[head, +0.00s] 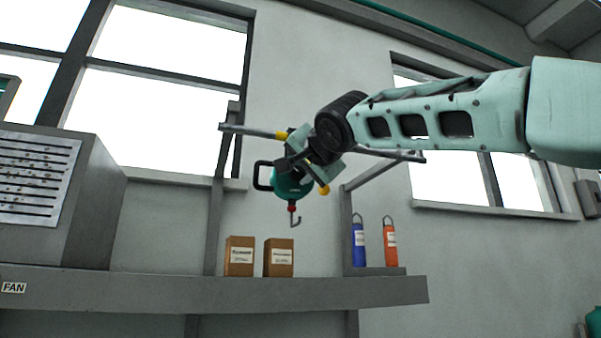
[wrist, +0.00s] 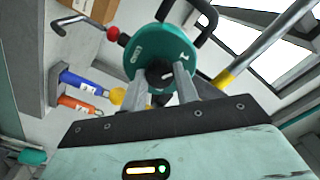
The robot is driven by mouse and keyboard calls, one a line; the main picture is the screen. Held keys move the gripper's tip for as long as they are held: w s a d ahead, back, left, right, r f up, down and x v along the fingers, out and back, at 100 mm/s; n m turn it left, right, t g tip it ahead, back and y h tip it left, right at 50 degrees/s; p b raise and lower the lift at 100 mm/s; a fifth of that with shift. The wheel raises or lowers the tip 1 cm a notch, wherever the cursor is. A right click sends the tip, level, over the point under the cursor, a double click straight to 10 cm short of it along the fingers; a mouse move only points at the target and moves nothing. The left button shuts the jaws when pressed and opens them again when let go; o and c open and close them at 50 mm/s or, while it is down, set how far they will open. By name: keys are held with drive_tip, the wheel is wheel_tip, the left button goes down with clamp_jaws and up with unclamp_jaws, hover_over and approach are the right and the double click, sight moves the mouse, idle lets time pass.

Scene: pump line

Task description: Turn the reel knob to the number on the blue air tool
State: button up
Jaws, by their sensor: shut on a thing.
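The teal reel (head: 290,188) hangs from a grey bar above the shelf, with a black handle on its left and a hook below. In the wrist view the reel face (wrist: 148,47) shows small white marks, too small to read surely. My gripper (head: 291,163) is at the reel; in the wrist view its fingers are shut on the black reel knob (wrist: 160,74), which they partly hide. The blue air tool (head: 358,244) stands upright at the shelf's right end; it also shows in the wrist view (wrist: 83,80). Its white label is too small to read.
An orange tool (head: 390,244) stands right of the blue one. Two brown boxes (head: 258,257) sit on the grey shelf (head: 200,290). A grey slatted unit (head: 60,195) labelled FAN stands at left. A yellow ball (head: 324,190) hangs close to my gripper.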

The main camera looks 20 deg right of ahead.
drive_tip(key=m+b, duration=0.2)
drive_tip(key=b, duration=0.1)
drive_tip(key=shift+f, duration=0.3)
drive_tip(key=m+b, duration=0.2)
drive_tip(key=m, duration=0.1)
drive_tip(key=shift+b, duration=0.3)
drive_tip(key=m+b, duration=0.2)
drive_tip(key=m, duration=0.4)
drive_tip(key=shift+r, duration=0.2)
drive_tip(key=shift+m, duration=0.3)
drive_tip(key=o, duration=1)
drive_tip(key=s+b, duration=0.5)
drive_tip(key=s, duration=1.2)
drive_tip(key=shift+s+b, duration=0.2)
drive_tip(key=shift+b, duration=0.15)
